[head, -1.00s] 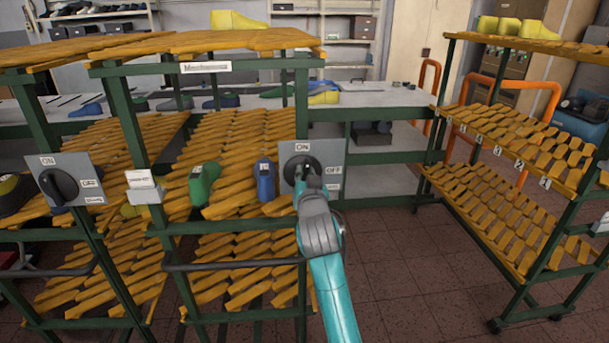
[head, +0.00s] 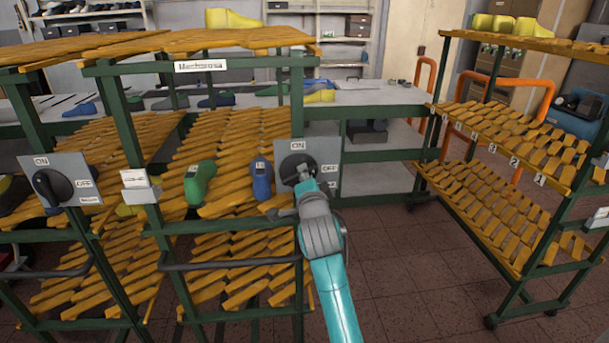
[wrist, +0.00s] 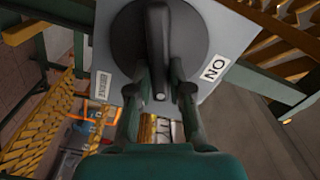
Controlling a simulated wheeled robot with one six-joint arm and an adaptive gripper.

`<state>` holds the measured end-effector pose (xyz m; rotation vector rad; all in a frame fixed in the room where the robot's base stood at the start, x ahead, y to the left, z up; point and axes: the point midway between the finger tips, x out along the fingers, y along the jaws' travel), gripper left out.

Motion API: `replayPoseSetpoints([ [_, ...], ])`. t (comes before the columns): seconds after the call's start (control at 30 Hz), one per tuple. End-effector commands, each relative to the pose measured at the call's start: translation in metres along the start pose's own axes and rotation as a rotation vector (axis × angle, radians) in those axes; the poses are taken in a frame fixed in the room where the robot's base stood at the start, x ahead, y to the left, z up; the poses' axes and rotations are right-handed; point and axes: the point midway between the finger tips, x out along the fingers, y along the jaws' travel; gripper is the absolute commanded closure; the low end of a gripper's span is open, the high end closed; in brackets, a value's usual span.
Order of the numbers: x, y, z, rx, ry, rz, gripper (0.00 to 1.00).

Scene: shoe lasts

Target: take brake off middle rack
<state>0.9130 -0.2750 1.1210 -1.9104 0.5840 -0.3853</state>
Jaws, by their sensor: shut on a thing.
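The middle rack (head: 202,69) is a green frame with wooden slat shelves and a name sign. On its right post is a grey brake plate (head: 326,150) with a black knob (head: 290,163), also large in the wrist view (wrist: 190,35). The plate has an ON label (wrist: 215,68) and a small label (wrist: 103,83). My gripper (head: 303,180) is at the knob. In the wrist view its fingers (wrist: 162,92) are on either side of the knob's raised bar, shut on it.
A left rack has its own ON/OFF knob (head: 48,187). A green last (head: 200,183) and a blue last (head: 262,178) sit on the middle rack's shelf. A numbered rack (head: 487,205) stands right, with open floor (head: 420,275) between.

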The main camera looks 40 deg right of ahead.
Motion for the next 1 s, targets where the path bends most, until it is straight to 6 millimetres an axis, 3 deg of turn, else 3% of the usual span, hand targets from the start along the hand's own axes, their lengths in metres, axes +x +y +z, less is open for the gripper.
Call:
replayPoseSetpoints([
  [0.5,0.0001,0.0064,0.0009,0.35,0.0,0.003,1.0],
  [1.0,0.0001,0.0076,0.0014,0.423,0.001,0.003,1.0],
])
